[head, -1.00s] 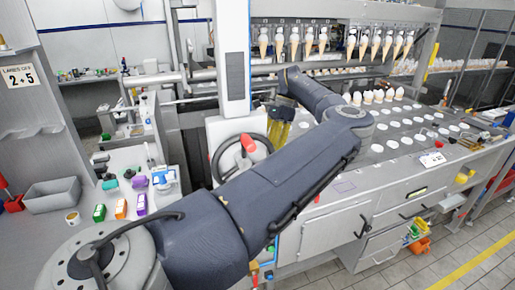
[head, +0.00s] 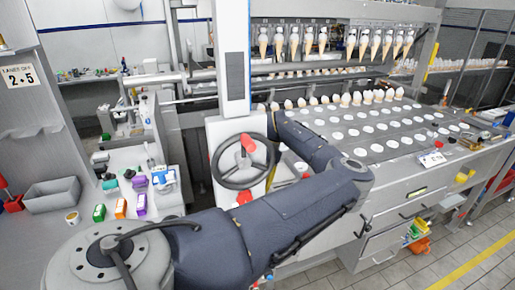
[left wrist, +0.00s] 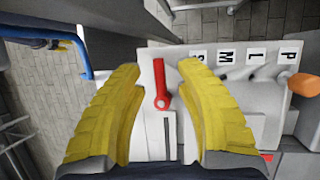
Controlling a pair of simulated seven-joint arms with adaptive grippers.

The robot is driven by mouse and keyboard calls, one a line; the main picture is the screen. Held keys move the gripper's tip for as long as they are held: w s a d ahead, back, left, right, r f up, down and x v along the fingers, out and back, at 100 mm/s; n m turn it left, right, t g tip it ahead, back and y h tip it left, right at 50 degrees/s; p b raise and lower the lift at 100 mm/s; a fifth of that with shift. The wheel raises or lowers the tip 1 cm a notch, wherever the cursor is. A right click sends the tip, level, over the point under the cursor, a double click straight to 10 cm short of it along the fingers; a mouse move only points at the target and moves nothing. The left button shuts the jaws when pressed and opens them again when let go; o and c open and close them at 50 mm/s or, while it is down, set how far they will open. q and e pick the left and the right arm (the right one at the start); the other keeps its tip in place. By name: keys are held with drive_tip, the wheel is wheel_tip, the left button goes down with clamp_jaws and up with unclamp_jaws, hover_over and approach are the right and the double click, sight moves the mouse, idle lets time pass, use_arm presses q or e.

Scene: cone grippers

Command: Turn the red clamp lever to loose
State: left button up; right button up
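The red clamp lever (left wrist: 160,88) shows in the left wrist view on a pale panel, its round hub low and its arm pointing up in the picture, slightly left. My left gripper (left wrist: 160,70) has two yellow ribbed fingers spread on either side of the lever. Neither finger appears to touch it, and how far above the panel they are is hard to tell. In the head view my left arm crosses the lower middle and its gripper is hidden. I cannot pick out the clamp lever for sure there. My right gripper is in neither view.
Beside the lever is a lettered row (left wrist: 245,55) with an orange knob (left wrist: 302,84) at its right end. A dark handwheel (head: 243,161) with a red handle stands by the column. Ice cream cones (head: 378,44) hang at the back. A grey bin (head: 52,194) sits left.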

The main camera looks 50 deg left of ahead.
use_arm(q)
drive_tip(key=shift+s+f, duration=0.15)
drive_tip(key=shift+f, duration=0.15)
clamp_jaws()
idle(0.5)
